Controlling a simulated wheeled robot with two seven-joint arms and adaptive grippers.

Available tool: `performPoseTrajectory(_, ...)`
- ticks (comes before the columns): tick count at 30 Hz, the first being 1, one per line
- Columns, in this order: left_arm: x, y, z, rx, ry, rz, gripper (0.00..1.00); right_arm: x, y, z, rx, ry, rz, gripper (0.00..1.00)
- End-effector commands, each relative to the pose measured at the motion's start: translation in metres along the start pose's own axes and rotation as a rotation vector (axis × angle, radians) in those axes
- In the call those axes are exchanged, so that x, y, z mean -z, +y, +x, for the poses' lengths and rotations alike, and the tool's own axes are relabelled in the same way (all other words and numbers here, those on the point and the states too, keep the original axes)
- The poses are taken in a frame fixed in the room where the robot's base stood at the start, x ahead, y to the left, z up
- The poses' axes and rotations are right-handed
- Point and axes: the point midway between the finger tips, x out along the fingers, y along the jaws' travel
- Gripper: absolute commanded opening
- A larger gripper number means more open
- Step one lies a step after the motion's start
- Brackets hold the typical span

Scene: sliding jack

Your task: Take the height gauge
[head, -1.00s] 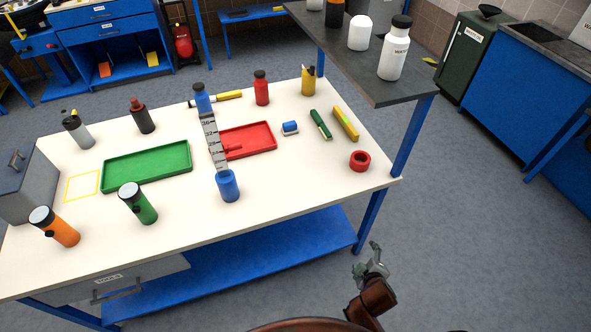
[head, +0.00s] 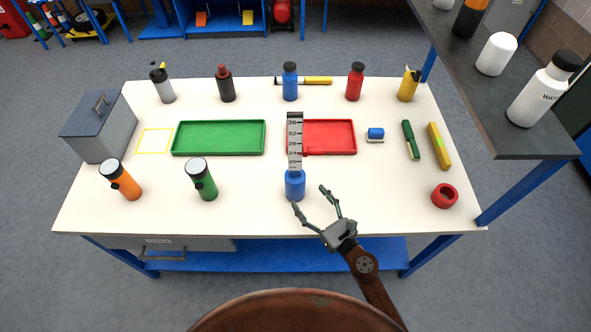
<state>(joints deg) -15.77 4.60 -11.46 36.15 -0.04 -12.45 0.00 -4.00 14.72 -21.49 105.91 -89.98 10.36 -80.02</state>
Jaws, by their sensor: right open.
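The height gauge (head: 295,150) stands upright on the white table, a grey numbered scale rising from a blue round base (head: 295,184). Its scale overlaps the left edge of the red tray (head: 335,137) in the head view. My right gripper (head: 310,198) is open and empty, just in front and to the right of the blue base, with its fingers spread toward it. One fingertip appears very near the base; I cannot tell whether it touches. My left gripper is not in view.
A green tray (head: 218,138) lies left of the gauge. A green flashlight (head: 203,180) and an orange flashlight (head: 122,180) stand at the front left. A red ring (head: 444,196) lies at the front right. Bottles line the back, including a blue bottle (head: 290,82). A dark raised shelf (head: 480,100) overhangs the right side.

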Motion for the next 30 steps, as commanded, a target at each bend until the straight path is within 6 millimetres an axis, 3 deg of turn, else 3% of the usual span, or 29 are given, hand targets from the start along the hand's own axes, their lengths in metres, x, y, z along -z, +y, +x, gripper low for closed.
performPoseTrajectory(4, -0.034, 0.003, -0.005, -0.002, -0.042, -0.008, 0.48, -0.004, 0.005, 0.021, -0.011, -0.005, 0.003, 0.69)
performPoseTrajectory(9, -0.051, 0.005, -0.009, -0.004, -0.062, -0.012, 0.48, -0.003, 0.010, 0.043, -0.013, -0.005, 0.005, 0.69)
performPoseTrajectory(15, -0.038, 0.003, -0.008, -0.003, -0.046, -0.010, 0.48, -0.002, 0.010, 0.069, -0.011, -0.004, 0.005, 0.69)
performPoseTrajectory(22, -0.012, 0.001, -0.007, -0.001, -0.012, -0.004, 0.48, -0.001, 0.010, 0.073, -0.010, -0.002, 0.006, 0.69)
performPoseTrajectory(25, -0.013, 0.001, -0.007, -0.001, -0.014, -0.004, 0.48, -0.001, 0.009, 0.073, -0.009, -0.002, 0.006, 0.67)
performPoseTrajectory(30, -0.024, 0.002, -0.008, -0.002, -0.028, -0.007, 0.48, -0.001, 0.009, 0.073, -0.008, -0.003, 0.006, 0.55)
